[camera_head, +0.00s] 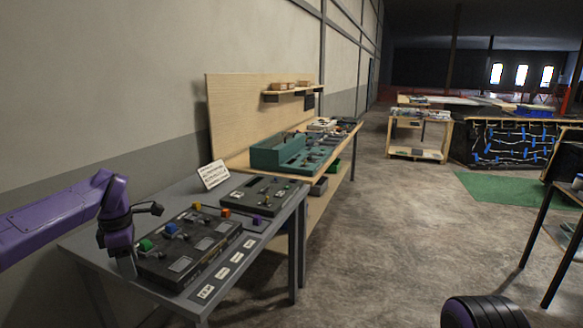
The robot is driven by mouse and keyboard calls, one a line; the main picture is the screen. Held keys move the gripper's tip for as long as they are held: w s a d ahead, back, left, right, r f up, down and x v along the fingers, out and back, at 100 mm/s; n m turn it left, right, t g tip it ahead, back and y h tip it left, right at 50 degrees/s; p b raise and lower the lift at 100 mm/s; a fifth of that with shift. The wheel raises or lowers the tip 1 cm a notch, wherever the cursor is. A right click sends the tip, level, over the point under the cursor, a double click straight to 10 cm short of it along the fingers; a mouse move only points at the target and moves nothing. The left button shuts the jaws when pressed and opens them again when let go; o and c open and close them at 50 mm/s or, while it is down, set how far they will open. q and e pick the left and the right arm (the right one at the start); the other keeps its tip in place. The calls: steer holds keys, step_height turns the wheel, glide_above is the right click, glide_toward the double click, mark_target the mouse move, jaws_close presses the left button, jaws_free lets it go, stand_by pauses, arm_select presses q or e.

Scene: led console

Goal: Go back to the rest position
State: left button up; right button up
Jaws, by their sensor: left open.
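My left arm comes in from the left, purple, and its wrist bends down over the near left corner of the grey table (275,232). My left gripper (128,266) points down beside the left edge of the dark console (168,268) and is open; its fingertips are small and hard to make out. I cannot tell whether it touches the console. My right gripper is out of view; only a dark purple-edged part of mine shows at the bottom right.
A second dark panel (262,194) and a white sign (213,174) stand farther back on the table. Behind is a wooden workbench (338,140) with a green case (278,152). A wall runs along the left. Open concrete floor (400,230) lies right of the table.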

arm_select(q)
step_height(320, 180, down, 13)
steer(key=w+d+t+y, duration=0.1)
steer(key=d+t+y, duration=0.1)
steer(key=t+y, duration=0.35)
steer(key=s+d+f+m+t+b, duration=0.1)
steer(key=s+d+f+m, duration=0.35)
steer(key=f, duration=0.35)
steer(key=s+d+f+m+t+b, duration=0.1)
steer(key=s+d+f+m+b, duration=0.15)
steer(key=s+f, duration=0.35)
steer(key=s+f+m+g, duration=0.1)
steer(key=s+f+m, duration=0.2)
steer(key=s, duration=0.6)
steer(key=s+f+m+g+h+b, duration=0.1)
steer(key=s+f+m+g, duration=0.1)
steer(key=s+f, duration=0.4)
steer(key=s+f+m+g+h+b, duration=0.1)
steer(key=s+f+m, duration=0.3)
steer(key=s, duration=0.9)
steer(key=shift+s+a+f+m+g, duration=0.3)
steer(key=shift+s+f+m+g, duration=0.1)
steer(key=shift+f, duration=0.35)
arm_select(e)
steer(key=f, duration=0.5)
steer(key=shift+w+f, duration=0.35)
